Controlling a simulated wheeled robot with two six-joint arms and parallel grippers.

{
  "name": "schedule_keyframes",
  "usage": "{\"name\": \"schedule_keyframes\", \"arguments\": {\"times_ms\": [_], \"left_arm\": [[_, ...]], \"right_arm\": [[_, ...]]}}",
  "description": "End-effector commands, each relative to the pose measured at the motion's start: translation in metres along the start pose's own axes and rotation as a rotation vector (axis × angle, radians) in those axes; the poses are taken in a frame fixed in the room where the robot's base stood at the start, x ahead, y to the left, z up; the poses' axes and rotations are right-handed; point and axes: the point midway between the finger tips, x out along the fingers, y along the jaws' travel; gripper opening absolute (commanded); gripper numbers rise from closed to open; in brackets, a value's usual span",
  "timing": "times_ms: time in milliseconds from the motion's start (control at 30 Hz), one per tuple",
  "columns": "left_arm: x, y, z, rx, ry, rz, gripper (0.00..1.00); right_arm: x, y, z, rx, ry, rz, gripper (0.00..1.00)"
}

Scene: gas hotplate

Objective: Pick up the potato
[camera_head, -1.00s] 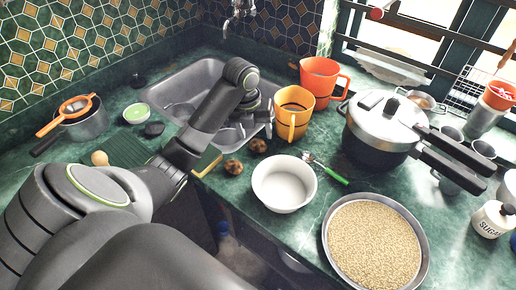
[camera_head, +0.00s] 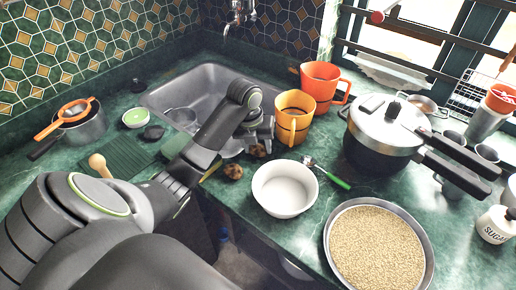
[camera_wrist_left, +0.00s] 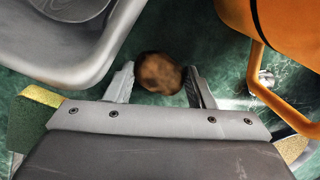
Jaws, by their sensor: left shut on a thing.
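A brown potato (camera_wrist_left: 158,73) sits between the two fingers of my left gripper (camera_wrist_left: 160,85) in the left wrist view. In the head view my left gripper (camera_head: 259,145) reaches down over this potato (camera_head: 258,151), which is partly hidden behind it, just left of the orange-yellow mug. The gripper is shut on it. A second brown potato (camera_head: 233,171) lies on the green counter to the left of the white bowl. My right gripper is out of view.
The orange-yellow mug (camera_head: 291,115) stands close to the held potato; the sink (camera_head: 160,98) is behind and left. A white bowl (camera_head: 285,189), a green-handled utensil (camera_head: 334,180) and a grain tray (camera_head: 428,240) lie in front and right.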

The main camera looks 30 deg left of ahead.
Motion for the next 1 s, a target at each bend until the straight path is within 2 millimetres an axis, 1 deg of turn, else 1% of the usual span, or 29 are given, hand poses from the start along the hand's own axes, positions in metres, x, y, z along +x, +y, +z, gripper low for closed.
{"name": "schedule_keyframes", "arguments": {"times_ms": [167, 267, 367, 400, 533, 700, 833, 1000], "left_arm": [[-0.005, -0.001, 0.001, 0.0, -0.002, 0.0, 0.27], [-0.013, -0.002, 0.002, 0.0, -0.003, -0.001, 0.27], [-0.029, -0.004, 0.004, 0.001, -0.006, 0.0, 0.27], [-0.037, -0.005, 0.004, 0.0, -0.002, 0.0, 0.27], [-0.059, -0.008, 0.006, 0.0, -0.001, 0.0, 0.27], [-0.081, -0.011, 0.008, -0.001, 0.001, 0.0, 0.27], [-0.093, -0.013, 0.009, -0.001, 0.001, 0.0, 0.27], [-0.1, -0.014, 0.01, -0.001, 0.001, -0.001, 0.27]], "right_arm": [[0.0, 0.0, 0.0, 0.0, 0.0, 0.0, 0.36], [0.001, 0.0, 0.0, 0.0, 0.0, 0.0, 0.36], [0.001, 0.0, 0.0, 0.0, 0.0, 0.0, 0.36], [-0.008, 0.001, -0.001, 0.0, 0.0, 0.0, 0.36], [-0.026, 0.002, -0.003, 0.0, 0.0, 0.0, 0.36], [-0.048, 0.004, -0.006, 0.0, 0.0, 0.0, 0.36], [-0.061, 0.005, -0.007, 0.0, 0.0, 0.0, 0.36], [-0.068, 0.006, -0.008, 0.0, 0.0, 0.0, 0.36]]}}
